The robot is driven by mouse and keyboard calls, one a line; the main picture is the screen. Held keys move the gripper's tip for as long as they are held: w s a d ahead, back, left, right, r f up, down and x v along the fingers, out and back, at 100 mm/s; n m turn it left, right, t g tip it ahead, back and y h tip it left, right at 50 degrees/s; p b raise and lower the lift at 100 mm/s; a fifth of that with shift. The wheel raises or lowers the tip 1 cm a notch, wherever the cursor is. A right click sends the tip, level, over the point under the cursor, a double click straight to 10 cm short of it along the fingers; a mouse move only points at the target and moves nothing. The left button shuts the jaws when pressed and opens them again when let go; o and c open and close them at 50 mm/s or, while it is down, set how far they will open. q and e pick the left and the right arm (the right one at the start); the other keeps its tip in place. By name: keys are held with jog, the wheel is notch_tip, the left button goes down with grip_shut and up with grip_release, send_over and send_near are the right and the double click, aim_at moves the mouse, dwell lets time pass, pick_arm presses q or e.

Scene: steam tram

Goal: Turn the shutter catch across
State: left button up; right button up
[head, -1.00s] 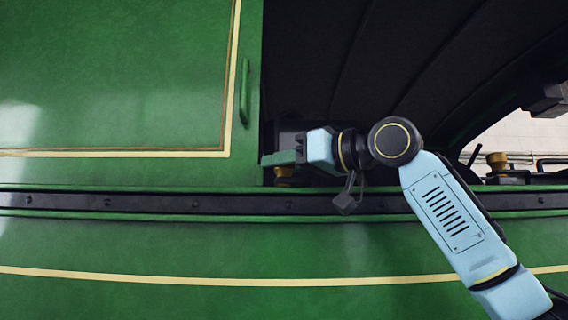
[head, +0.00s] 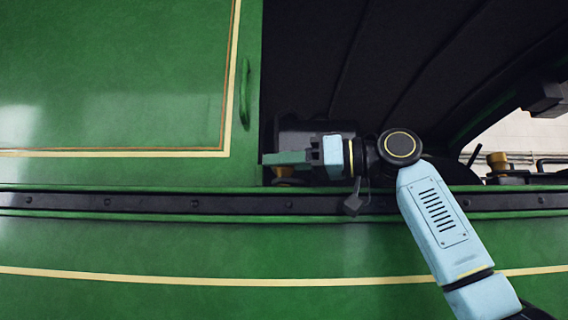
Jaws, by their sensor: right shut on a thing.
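The green shutter panel (head: 110,70), with cream and brown lining, fills the upper left. A small green bar that looks like the shutter catch (head: 285,159) sticks out sideways, about level, past the panel's lower right edge. My right gripper (head: 314,155) comes from the right and is shut on the right end of this bar. The dark fingertips are small, and they hide that end. How the bar is fixed at its left end cannot be made out. My left gripper is not in view.
A green upright handle (head: 245,92) is on the panel's right edge. A dark riveted rail (head: 140,203) runs below, above green bodywork with a cream line. The dark cab opening (head: 320,60) is behind my right arm. Brass and black fittings (head: 498,162) stand at the far right.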

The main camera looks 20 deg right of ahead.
jog(key=o, duration=0.9)
jog(key=shift+o, duration=0.2)
jog(key=shift+s+d, duration=0.25)
jog(key=shift+d, duration=0.15)
jog(key=b+v, duration=0.3)
jog(key=v, duration=0.9)
jog(key=shift+d, duration=0.2)
jog(key=shift+s, duration=0.1)
